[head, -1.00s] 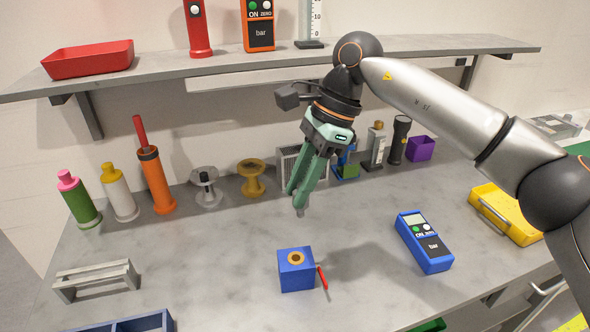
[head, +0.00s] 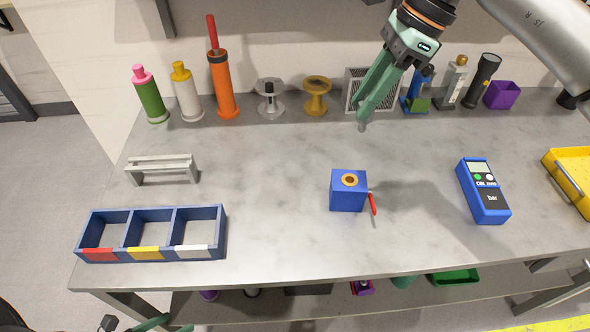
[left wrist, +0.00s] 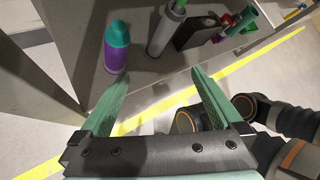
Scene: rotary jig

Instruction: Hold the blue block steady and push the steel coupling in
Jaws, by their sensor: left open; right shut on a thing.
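The blue block (head: 348,198) sits on the grey workbench in the head view, with a brass-coloured ring (head: 349,180) around a dark hole in its top and a red lever (head: 372,203) on its right side. My right gripper (head: 364,119) is shut on a small grey piece, apparently the steel coupling (head: 362,127), mostly hidden between the fingertips. It hangs above and behind the block, apart from it. My left gripper (head: 150,324) only just shows at the bottom left edge, below the bench's front edge. In the left wrist view it (left wrist: 160,88) is open and empty, over the floor and lower shelf.
A blue three-compartment tray (head: 150,254) and a grey rack (head: 162,170) stand left on the bench. A blue meter (head: 483,191) lies right of the block, with a yellow tray (head: 572,172) beyond. Bottles and spools line the back. The bench around the block is clear.

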